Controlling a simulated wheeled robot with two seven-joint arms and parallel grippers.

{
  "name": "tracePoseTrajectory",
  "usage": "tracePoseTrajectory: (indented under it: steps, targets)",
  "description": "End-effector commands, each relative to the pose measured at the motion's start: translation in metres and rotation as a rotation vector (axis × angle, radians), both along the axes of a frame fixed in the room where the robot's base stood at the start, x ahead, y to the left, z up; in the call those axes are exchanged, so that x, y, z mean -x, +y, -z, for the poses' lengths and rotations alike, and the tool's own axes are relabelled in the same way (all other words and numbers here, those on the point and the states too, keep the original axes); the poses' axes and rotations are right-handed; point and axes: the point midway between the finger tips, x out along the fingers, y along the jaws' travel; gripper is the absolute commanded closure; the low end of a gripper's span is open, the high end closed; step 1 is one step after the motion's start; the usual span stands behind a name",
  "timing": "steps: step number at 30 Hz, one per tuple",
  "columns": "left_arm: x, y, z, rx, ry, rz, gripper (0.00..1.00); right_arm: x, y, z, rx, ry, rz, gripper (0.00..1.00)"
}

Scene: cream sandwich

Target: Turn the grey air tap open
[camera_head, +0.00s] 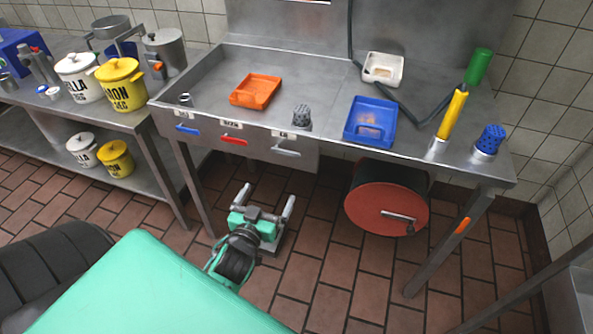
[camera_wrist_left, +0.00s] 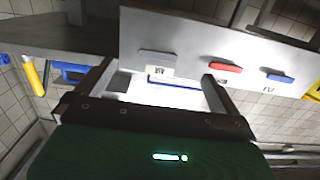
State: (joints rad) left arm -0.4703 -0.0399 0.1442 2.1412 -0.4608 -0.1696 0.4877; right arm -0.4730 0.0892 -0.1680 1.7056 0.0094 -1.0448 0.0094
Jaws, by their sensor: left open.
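The grey air tap (camera_head: 286,152) is a flat lever on the steel front panel, right of the red tap (camera_head: 233,141) and the blue tap (camera_head: 187,129). It lies nearly level. In the left wrist view the grey tap (camera_wrist_left: 159,56) shows ahead, above the gap between the fingers. My left gripper (camera_head: 264,200) is open and empty, below and in front of the panel, apart from the tap. Its two fingers also show in the left wrist view (camera_wrist_left: 158,78). My right gripper is not in view.
The steel counter (camera_head: 330,95) holds an orange tray (camera_head: 256,91), a blue tray (camera_head: 371,122) and a yellow-handled tool (camera_head: 452,115). A red hose reel (camera_head: 386,209) hangs below it. Pots stand on the left table. The floor between the counter legs is clear.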

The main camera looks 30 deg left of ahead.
Motion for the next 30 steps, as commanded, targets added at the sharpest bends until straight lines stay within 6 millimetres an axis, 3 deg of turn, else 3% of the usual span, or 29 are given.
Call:
tracePoseTrajectory:
  steps: [4, 10, 30]
  targets:
    - [0.004, 0.005, -0.022, -0.01, -0.047, -0.013, 0.0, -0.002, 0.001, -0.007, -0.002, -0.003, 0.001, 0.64]
    - [-0.011, 0.009, -0.026, -0.011, -0.052, -0.012, 0.0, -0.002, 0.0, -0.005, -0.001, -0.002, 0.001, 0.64]
    - [-0.115, 0.033, -0.025, -0.011, -0.05, -0.012, 0.0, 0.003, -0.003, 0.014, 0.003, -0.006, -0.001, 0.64]
